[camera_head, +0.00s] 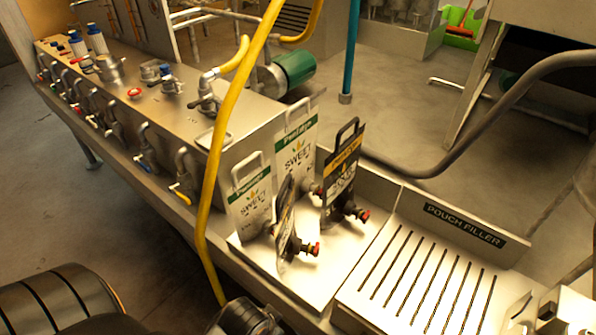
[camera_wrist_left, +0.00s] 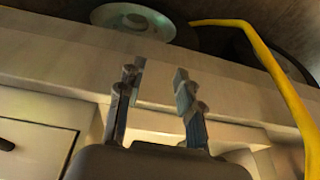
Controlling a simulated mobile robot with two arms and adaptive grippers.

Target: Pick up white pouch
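Two white pouches with green labels and cut-out handles stand upright in the metal tray (camera_head: 325,288) in the head view. The back white pouch (camera_head: 297,150) is behind a black pouch (camera_head: 342,175) with a yellow label. The front white pouch (camera_head: 250,202) is partly covered by another black pouch (camera_head: 285,218), seen nearly edge-on. Red-tipped spouts stick out by the black pouches. My left gripper (camera_wrist_left: 157,85) shows in the left wrist view with its fingers apart and nothing between them. No pouch shows in that view. My right gripper is not seen.
The slotted pouch filler (camera_head: 425,275) adjoins the tray on the right. A yellow hose (camera_head: 222,140) hangs in front of the steel bench (camera_head: 150,110) with valves, left of the pouches. In the wrist view, a yellow hose (camera_wrist_left: 280,80) passes right of my left gripper, near a pale bench front.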

